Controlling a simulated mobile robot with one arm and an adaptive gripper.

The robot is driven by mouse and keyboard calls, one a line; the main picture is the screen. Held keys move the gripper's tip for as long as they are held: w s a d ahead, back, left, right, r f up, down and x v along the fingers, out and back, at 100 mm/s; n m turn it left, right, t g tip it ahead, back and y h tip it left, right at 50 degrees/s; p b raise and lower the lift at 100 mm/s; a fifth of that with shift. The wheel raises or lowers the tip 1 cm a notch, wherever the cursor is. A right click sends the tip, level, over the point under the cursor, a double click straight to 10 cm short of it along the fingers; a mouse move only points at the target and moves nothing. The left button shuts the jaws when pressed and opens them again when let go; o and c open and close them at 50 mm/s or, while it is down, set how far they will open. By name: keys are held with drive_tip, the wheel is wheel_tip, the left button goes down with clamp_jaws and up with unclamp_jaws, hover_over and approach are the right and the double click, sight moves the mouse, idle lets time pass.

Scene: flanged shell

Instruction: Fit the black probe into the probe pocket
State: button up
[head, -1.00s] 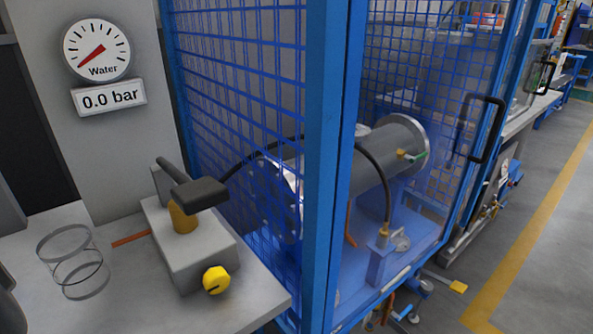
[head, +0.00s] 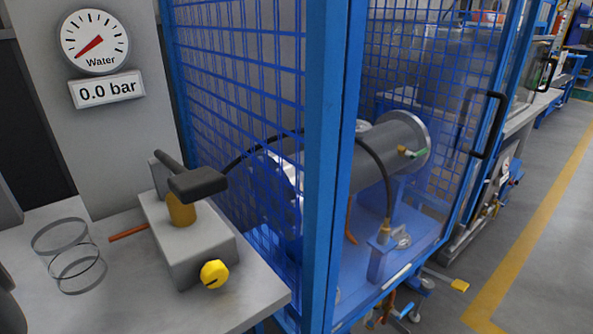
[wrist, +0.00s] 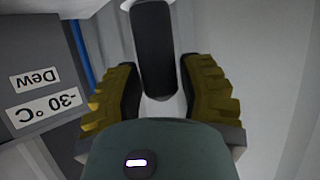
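In the wrist view my gripper's two yellow fingers with dark pads (wrist: 160,82) stand partly apart. A black cylinder that looks like the black probe (wrist: 153,45) lies between them, close to both pads. The fingers appear shut on it. It runs beyond the fingertips to the top of the picture, where a white part (wrist: 165,4) shows at its far end. I cannot tell what this white part is. I cannot make out the probe pocket. My gripper does not show in the head view.
A grey panel (wrist: 48,50) with upside-down signs "Dew" and "-30 °C" is left of my gripper. In the head view, a blue mesh cage (head: 325,150) encloses a grey flanged cylinder (head: 385,150). A valve block (head: 190,240) and wire rings (head: 75,265) are on the bench (head: 130,300).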

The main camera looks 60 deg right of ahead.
drive_tip(key=o, duration=0.3)
wheel_tip(320, 180, up, 10)
drive_tip(key=shift+r, duration=0.1)
idle(0.5)
